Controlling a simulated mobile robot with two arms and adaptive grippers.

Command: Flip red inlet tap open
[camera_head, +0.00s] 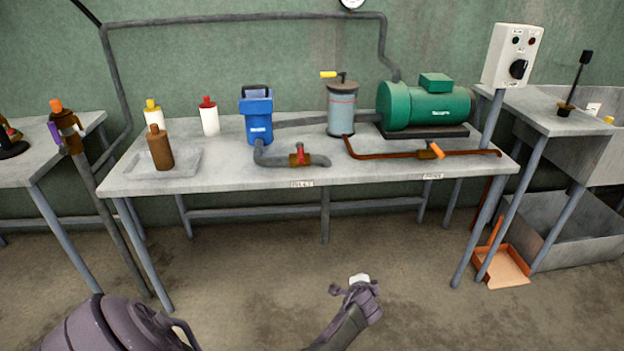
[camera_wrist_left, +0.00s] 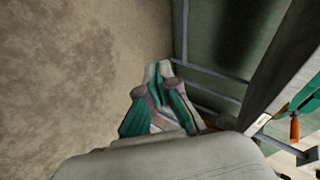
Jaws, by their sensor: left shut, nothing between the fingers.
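The red inlet tap (camera_head: 299,155) sits on the dark pipe fitting near the front edge of the main bench (camera_head: 230,176), left of its middle. Its red handle stands up across the pipe. The label below it is too small to read surely. My left gripper (camera_head: 358,281) is low in front of the bench, over the floor, below and right of the tap and apart from it. It is shut and empty. Its fingers also show in the left wrist view (camera_wrist_left: 157,85). The tap cannot be made out there. My right gripper is not in view.
An orange-handled tap (camera_head: 436,150) is on the rusty pipe to the right. A blue filter housing (camera_head: 257,115), a grey cylinder (camera_head: 341,107) and a green motor (camera_head: 428,103) stand behind. Bottles (camera_head: 160,148) are at the left. Floor before the bench is clear.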

